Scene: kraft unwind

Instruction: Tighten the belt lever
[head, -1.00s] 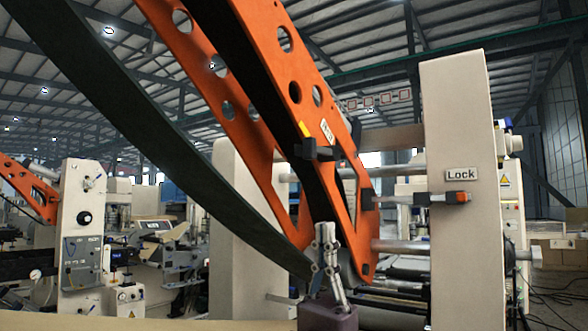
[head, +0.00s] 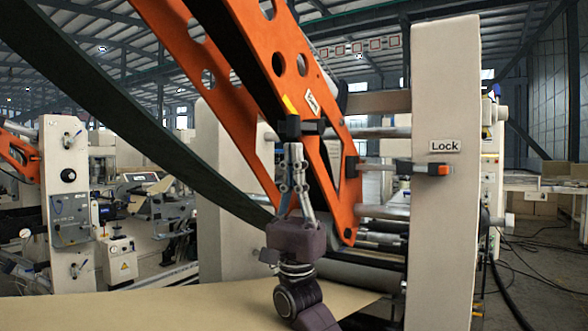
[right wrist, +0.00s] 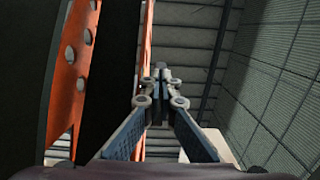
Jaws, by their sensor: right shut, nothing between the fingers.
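A small black lever-like piece (head: 302,127) sits on the orange frame (head: 272,66), just below a yellow mark. I take it for the belt lever. A broad dark belt (head: 140,115) curves down along the frame's left side. My right gripper (head: 292,147) points upward with its fingers together and empty, its tips just below the black piece. I cannot tell whether they touch it. In the right wrist view the closed fingertips (right wrist: 161,72) stand near the orange frame (right wrist: 70,75); the lever cannot be made out there. My left gripper is not in view.
A beige upright (head: 445,230) with a "Lock" label and an orange-tipped black handle (head: 430,168) stands to the right. Metal rollers (head: 380,212) run between the uprights. A tan paper sheet (head: 160,312) spreads below my right arm.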

